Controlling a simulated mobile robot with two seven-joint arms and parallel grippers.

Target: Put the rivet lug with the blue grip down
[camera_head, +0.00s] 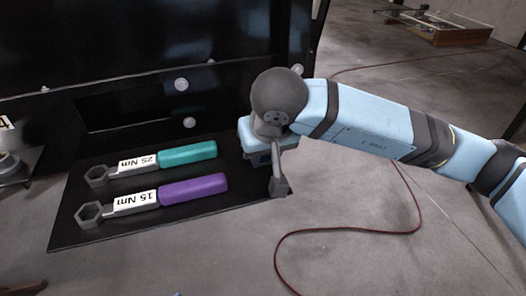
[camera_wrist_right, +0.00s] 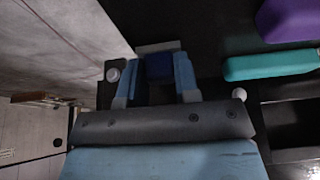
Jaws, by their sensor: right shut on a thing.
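My right gripper (camera_wrist_right: 157,70) is shut on the blue grip (camera_wrist_right: 158,66) of the rivet lug, which sits between its two light-blue fingers in the right wrist view. A grey edge lies just past the blue grip there. In the head view, the right gripper (camera_head: 268,157) is at the right end of the black shelf (camera_head: 150,228), and my wrist hides most of what it holds. A grey piece (camera_head: 279,180) points down below it. I cannot tell whether the held tool touches the shelf. My left gripper is not in view.
On the shelf lie a teal-handled wrench (camera_head: 188,155) marked 25 Nm and a purple-handled wrench (camera_head: 193,190) marked 15 Nm, left of the right gripper. A black panel (camera_head: 130,50) rises behind. A dark red cable (camera_head: 340,230) lies on the grey floor at the right.

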